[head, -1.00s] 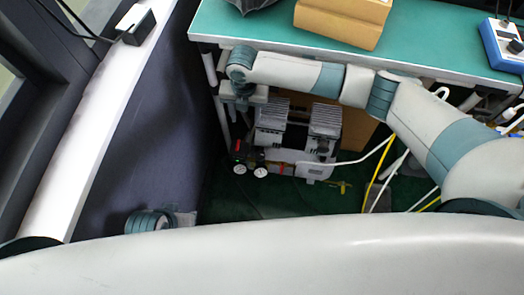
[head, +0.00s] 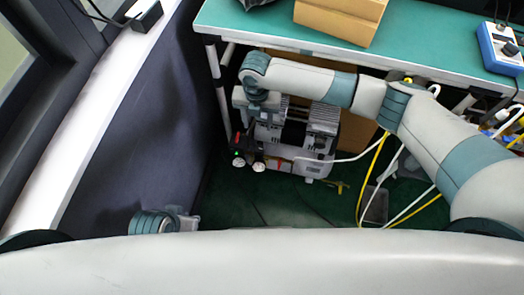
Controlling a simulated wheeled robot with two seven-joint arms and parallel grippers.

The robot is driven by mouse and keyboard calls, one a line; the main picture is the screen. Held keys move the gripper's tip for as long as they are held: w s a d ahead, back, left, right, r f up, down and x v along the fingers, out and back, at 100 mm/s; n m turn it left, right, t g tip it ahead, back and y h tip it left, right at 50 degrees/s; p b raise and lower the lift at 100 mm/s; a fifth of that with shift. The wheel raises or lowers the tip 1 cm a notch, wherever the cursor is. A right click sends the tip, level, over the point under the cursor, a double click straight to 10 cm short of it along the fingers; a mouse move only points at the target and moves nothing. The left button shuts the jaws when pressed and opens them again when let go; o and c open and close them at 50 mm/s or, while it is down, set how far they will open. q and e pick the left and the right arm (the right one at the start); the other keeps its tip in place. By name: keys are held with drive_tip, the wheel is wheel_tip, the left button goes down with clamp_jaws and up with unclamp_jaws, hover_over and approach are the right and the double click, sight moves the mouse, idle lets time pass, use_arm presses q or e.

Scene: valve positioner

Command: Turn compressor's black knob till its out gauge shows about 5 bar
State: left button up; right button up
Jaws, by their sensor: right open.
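The compressor (head: 318,125), grey with ribbed silver-grey heads, stands on the dark green floor under the bench. Two small round white gauges sit at its front left: the left gauge (head: 239,162) and the right gauge (head: 259,167). Their needles are too small to read. The black knob cannot be picked out clearly among the dark fittings by the gauges. My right gripper (head: 249,122) is open, pointing down just above these fittings and over the compressor's left side. Contact cannot be told. My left gripper (head: 188,222) shows partly at the lower left, far from the compressor; its fingers are unclear.
The green-topped bench (head: 250,27) overhangs the compressor, with a cardboard box (head: 340,18) and a blue device (head: 500,48) on it. White and yellow hoses (head: 372,170) run to the right. A dark partition (head: 150,140) stands at the left. Floor in front is clear.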

sight(259, 148)
use_arm(q)
drive_tip(key=shift+d, duration=0.1)
use_arm(e)
drive_tip(key=shift+s, duration=0.1)
drive_tip(key=shift+f, duration=0.1)
wheel_tip(259, 148, down, 16)
drive_tip(key=shift+r+b, duration=0.2)
drive_tip(key=shift+b, duration=1)
drive_tip(key=shift+f, duration=0.85)
use_arm(q)
drive_tip(key=w+d+t, duration=0.1)
drive_tip(key=w+d+t+h, duration=0.1)
drive_tip(key=d, duration=0.1)
drive_tip(key=shift+w+d, duration=0.2)
drive_tip(key=shift+d, duration=0.1)
use_arm(e)
drive_tip(key=shift+c, duration=0.3)
